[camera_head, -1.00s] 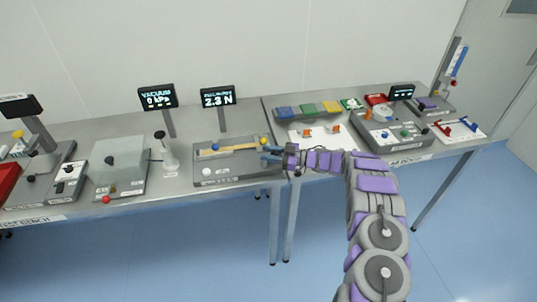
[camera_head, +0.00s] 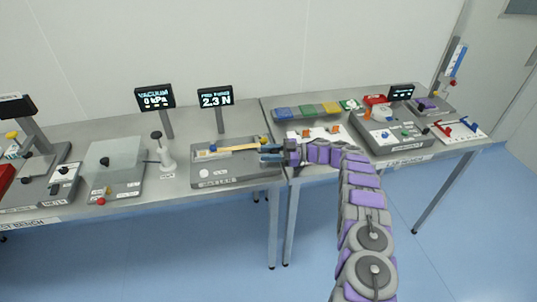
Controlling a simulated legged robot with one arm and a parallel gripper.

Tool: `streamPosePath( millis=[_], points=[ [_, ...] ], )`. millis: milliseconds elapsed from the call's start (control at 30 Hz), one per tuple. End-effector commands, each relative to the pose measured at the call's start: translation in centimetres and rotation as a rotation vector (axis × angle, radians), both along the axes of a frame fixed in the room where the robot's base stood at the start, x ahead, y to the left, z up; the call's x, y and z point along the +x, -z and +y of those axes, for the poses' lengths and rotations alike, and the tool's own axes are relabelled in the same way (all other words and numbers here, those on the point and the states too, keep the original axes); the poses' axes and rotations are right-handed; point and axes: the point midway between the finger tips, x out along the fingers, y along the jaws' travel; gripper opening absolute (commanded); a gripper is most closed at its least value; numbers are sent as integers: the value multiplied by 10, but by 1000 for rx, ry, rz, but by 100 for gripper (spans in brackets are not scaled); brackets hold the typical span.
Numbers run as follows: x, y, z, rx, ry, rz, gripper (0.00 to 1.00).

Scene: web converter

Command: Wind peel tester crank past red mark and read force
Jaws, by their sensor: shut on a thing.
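The peel tester (camera_head: 240,174) is a grey plate at the front right of the left bench. A pale strip (camera_head: 238,148) runs across it, with a blue knob at its left end and a yellow knob (camera_head: 264,139) at the right. A white round knob (camera_head: 204,173) sits at its front left. Its display (camera_head: 215,97) reads 2.3 N. My gripper (camera_head: 271,154) reaches in from the right and is shut at the tester's right end, on what appears to be the crank handle. The fingers hide the crank, and I cannot make out the red mark.
A vacuum display (camera_head: 155,97) reads 0 kPa, behind a clear-lidded box (camera_head: 115,165) and a small upright stand (camera_head: 165,155). The right bench holds colored bins (camera_head: 309,110) and a grey device (camera_head: 395,130). A narrow gap separates the benches.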

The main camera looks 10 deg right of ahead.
Motion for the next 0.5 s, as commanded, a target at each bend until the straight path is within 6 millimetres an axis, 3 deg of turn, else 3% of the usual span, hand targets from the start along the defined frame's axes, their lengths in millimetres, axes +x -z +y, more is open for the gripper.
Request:
streamPosePath(
  millis=[367,400,500],
  points=[
    [1,-2,-1,1,1,-3,3],
    [1,-2,-1,2,1,-3,36],
    [1,-2,-1,1,1,-2,45]
  ],
)
